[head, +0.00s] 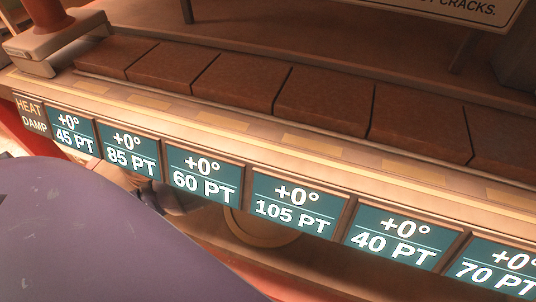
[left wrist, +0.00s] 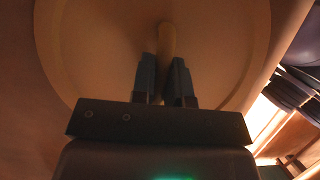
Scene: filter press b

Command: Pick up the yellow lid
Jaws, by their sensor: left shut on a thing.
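In the left wrist view a round, tan-yellow lid (left wrist: 215,35) fills the upper middle, with a slim upright handle (left wrist: 167,42) at its centre. My left gripper (left wrist: 163,66) has its two dark fingers on either side of the handle and is shut on it. The light is dim, and I cannot tell whether the lid rests on something or hangs free. In the head view a round tan rim (head: 262,232) shows partly beneath the label panels; I cannot tell if it is the lid. My right gripper is not in view.
In the head view a sloping row of teal label panels (head: 296,205) runs across the front, with brown blocks (head: 238,82) behind it. A reddish post on a grey base (head: 45,45) stands at the upper left. A scratched purple surface (head: 80,235) covers the lower left.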

